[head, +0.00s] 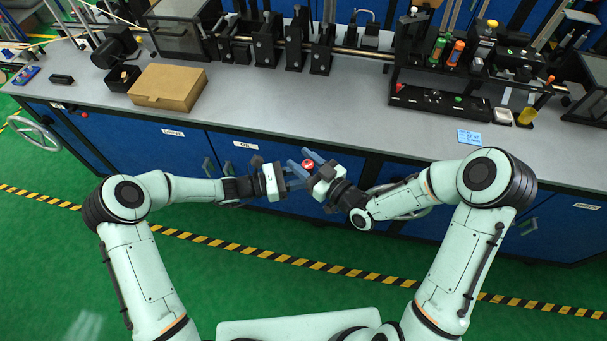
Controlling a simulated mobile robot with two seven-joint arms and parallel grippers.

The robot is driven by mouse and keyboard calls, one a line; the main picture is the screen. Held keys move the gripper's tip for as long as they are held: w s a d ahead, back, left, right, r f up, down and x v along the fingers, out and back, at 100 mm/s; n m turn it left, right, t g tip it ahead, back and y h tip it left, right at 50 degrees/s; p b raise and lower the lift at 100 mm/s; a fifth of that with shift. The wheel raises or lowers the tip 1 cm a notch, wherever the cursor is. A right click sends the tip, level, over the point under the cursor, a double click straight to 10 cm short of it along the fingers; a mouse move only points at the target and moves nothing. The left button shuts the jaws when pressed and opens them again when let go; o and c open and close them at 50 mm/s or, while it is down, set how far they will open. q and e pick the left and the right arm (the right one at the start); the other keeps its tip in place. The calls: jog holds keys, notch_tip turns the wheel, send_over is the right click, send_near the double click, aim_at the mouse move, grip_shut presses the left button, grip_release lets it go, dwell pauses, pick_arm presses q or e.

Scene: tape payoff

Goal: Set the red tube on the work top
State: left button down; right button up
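A red round end, which looks like the top of the red tube (308,164), shows between the two grippers, in front of the work top's front edge. The rest of the tube is hidden. My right gripper (302,161) comes from the right, with its blue fingers on either side of the red end, seemingly closed on it. My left gripper (297,179) comes from the left, its fingertips close beside the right fingers. Whether it touches the tube cannot be told. The grey work top (330,118) lies beyond both grippers.
A cardboard box (168,87) sits on the left of the work top. A black rack with a green tube (438,48) and an orange tube (455,53) stands at the back right. A blue note (469,137) lies near the front edge. The middle front is clear.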

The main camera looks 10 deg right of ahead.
jog(key=shift+o, duration=1.3)
